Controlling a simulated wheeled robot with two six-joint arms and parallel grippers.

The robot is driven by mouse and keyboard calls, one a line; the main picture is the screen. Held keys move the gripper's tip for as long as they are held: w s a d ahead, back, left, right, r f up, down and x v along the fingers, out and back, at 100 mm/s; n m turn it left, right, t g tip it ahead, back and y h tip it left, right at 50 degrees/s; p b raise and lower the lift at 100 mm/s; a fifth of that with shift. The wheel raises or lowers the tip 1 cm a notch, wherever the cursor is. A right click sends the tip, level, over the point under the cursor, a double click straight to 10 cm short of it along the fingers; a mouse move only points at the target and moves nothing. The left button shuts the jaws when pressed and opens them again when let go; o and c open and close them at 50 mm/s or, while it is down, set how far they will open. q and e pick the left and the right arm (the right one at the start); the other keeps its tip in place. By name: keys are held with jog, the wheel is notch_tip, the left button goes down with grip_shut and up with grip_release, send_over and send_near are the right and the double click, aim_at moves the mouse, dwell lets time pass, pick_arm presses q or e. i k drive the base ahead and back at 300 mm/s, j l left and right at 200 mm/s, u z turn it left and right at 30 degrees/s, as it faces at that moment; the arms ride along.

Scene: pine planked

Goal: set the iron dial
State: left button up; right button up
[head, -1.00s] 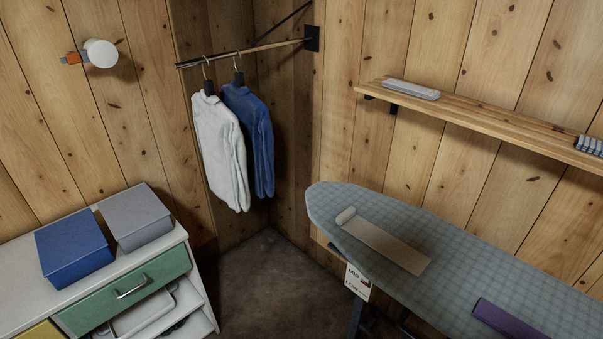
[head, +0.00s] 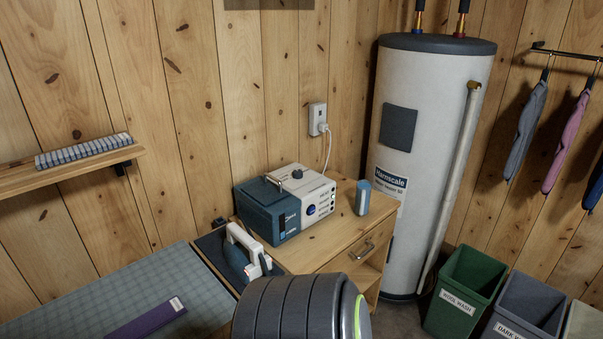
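The steam station (head: 285,207), a blue and white box, sits on a wooden cabinet beside the ironing board. Its front panel carries a round blue dial (head: 311,210), a lit green light and small markings too small to read. A white and teal iron (head: 244,252) stands on a dark rest at the board's end, left of the station. Neither gripper shows. A dark ribbed part of my own body covers the bottom middle of the view, in front of the iron and cabinet.
The ironing board (head: 85,300) holds a purple strip (head: 146,318). A blue canister (head: 362,197) stands right of the station on the cabinet (head: 335,240). A white water heater (head: 425,150) and a green bin (head: 463,292) are to the right. A cord runs to the wall outlet (head: 317,119).

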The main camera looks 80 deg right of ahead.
aim_at(296, 175)
jog(key=z, duration=2.7)
jog(key=i+l+u, duration=0.1)
jog(key=i+l, duration=0.15)
jog(key=i+l+u, duration=0.1)
jog(key=l, duration=0.25)
jog(key=i+l+u, duration=0.1)
jog(key=i+l, duration=0.2)
jog(key=i+l+u, duration=0.1)
jog(key=l, duration=0.3)
jog(key=i+l+u, duration=0.1)
jog(key=i+l, duration=0.2)
